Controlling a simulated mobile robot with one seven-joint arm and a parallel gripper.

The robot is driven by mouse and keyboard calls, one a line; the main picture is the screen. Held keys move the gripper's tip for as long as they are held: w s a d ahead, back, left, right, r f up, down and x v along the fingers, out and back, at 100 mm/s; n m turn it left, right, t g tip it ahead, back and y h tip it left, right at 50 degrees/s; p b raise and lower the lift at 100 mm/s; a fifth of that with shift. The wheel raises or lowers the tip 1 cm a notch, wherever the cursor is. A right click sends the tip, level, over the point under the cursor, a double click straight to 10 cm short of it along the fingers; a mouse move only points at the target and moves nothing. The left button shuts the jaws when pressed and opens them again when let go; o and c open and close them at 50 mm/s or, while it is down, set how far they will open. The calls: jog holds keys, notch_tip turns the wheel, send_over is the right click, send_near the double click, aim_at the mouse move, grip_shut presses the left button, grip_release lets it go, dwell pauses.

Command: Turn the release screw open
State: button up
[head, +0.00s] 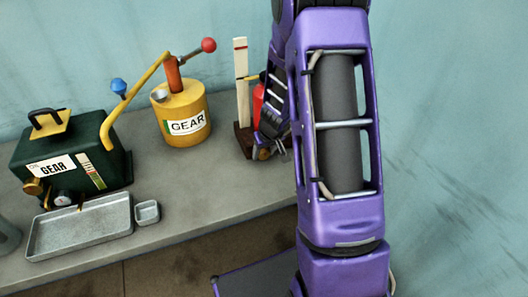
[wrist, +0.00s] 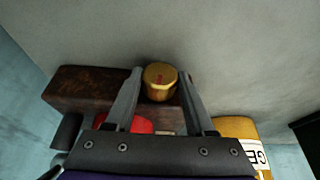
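The brass release screw (wrist: 160,82) has a round knob with a small red mark on its top. It sits between the two finger tips of my gripper (wrist: 160,76) in the wrist view. A narrow gap seems to show on each side, so the fingers are open around it. In the head view the brass knob (head: 264,153) shows small at the front of the dark brown base (head: 243,138), beside my gripper (head: 275,150). The red body (head: 258,101) behind it is mostly hidden by my arm; part of it shows in the wrist view (wrist: 130,124).
A yellow GEAR can (head: 183,135) with a red-knobbed pump lever and curved spout stands to the left. Further left are a green gear oil container (head: 118,150), a metal tray (head: 80,247) and a small square dish (head: 147,212). A white marked post (head: 241,75) rises beside the red body.

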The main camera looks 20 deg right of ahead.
grip_shut()
jog(key=shift+w+f+b, duration=0.1)
jog(key=shift+f+b, duration=0.15)
jog(key=shift+b, duration=0.55)
jog(key=y+b, duration=0.1)
jog(key=b, duration=0.1)
jog(key=shift+d+f+b, duration=0.1)
jog(key=shift+d+b, duration=0.05)
jog(key=shift+b, duration=0.2)
jog(key=shift+m+y+b, duration=0.3)
jog(key=shift+y+b, duration=0.3)
jog(key=shift+b, duration=0.5)
jog(key=shift+r+y+b, duration=0.3)
jog(key=shift+b, duration=0.25)
jog(key=o, duration=0.6)
grip_release()
